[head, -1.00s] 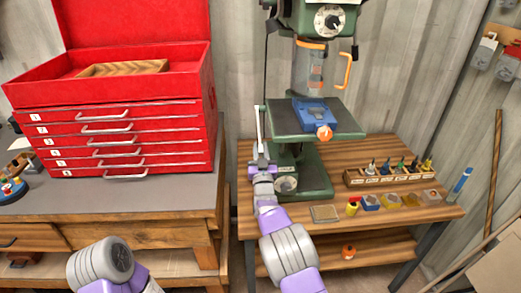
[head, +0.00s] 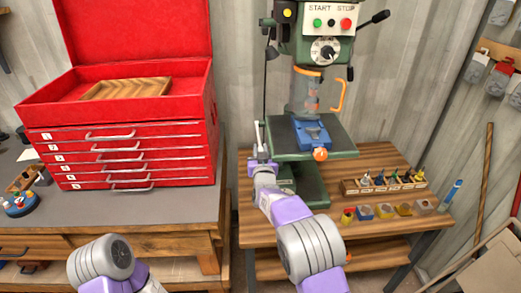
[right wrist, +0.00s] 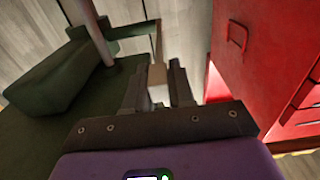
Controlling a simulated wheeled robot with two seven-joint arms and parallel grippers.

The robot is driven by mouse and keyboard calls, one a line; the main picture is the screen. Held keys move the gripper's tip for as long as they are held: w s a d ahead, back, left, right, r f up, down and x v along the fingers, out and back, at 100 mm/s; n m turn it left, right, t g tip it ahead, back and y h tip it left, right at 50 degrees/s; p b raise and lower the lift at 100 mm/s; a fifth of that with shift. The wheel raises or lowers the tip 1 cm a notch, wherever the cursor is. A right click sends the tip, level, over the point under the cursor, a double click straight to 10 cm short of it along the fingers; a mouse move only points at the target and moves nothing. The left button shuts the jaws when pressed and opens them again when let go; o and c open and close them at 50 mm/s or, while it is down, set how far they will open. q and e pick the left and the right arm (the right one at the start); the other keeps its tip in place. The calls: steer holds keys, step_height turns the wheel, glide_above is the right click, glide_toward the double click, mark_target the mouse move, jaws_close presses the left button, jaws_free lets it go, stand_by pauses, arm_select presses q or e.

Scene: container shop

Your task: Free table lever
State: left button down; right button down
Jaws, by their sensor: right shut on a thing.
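The drill press table (head: 340,138) is a dark green plate carrying a blue vise (head: 310,133) with an orange knob. The table lever (head: 257,134) is a thin pale rod rising along the table's left side. My right gripper (head: 261,163) is at the lever's lower part, left of the press column. In the right wrist view, my right gripper (right wrist: 157,88) is shut on the lever, whose tan end (right wrist: 157,74) shows between the fingers. The exact contact is partly hidden. My left arm shows at bottom left, but its gripper is out of view.
A red tool chest (head: 125,150) stands close to the left of my right gripper; its side is near in the wrist view. A wooden bit rack (head: 385,184) and several small containers sit on the right bench. Right-bench front edge is partly behind my arm.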

steer(key=c, duration=1)
jaws_free()
steer(key=shift+c, duration=0.2)
